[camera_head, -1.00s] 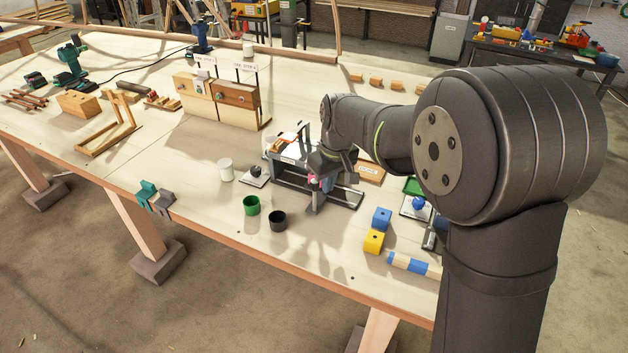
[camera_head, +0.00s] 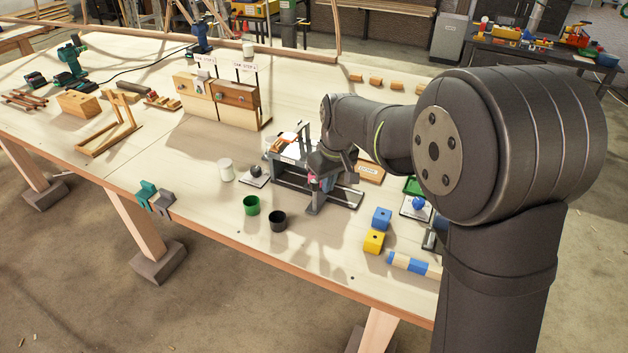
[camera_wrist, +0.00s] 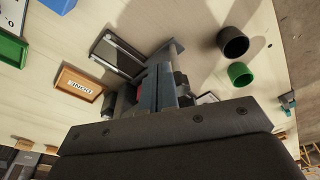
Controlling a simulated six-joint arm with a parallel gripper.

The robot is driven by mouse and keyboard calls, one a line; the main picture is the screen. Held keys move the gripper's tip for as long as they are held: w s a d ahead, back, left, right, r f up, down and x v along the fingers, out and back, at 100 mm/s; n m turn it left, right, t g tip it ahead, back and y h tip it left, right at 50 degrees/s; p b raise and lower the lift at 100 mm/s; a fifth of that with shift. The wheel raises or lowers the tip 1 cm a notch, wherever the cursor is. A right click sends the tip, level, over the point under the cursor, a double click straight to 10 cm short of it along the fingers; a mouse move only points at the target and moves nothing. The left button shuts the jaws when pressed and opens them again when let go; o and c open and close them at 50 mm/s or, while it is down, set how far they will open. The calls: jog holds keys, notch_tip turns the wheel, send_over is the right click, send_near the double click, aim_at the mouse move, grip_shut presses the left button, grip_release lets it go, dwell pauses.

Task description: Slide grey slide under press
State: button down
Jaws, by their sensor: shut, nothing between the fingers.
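The press (camera_head: 290,150), a grey frame with a pale label, stands mid-table over dark rails (camera_head: 343,195). The rails also show in the wrist view (camera_wrist: 120,54). A grey upright part (camera_head: 314,203), which looks like the slide, is at the near side of the rails; in the wrist view it is a grey plate (camera_wrist: 166,52) just beyond the fingers. My gripper (camera_head: 322,180) is low over the rails, right of the press. In the wrist view its fingers (camera_wrist: 165,82) are closed together with nothing between them. Whether they touch the slide, I cannot tell. My wrist hides part of the press.
A black cup (camera_head: 277,220) and green cup (camera_head: 251,205) stand in front of the rails. A white cylinder (camera_head: 226,170) and black-knobbed plate (camera_head: 255,177) are left. A wooden "DONE" tray (camera_wrist: 80,84) lies beside the rails. Blue (camera_head: 381,218) and yellow (camera_head: 373,241) blocks are right.

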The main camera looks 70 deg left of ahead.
dwell(0.4)
jog(key=s+a, duration=0.5)
jog(key=shift+s+a, duration=0.25)
jog(key=shift+a, duration=0.05)
dwell(1.6)
jog(key=shift+w+d, duration=0.4)
notch_tip(320, 180, up, 6)
dwell(0.6)
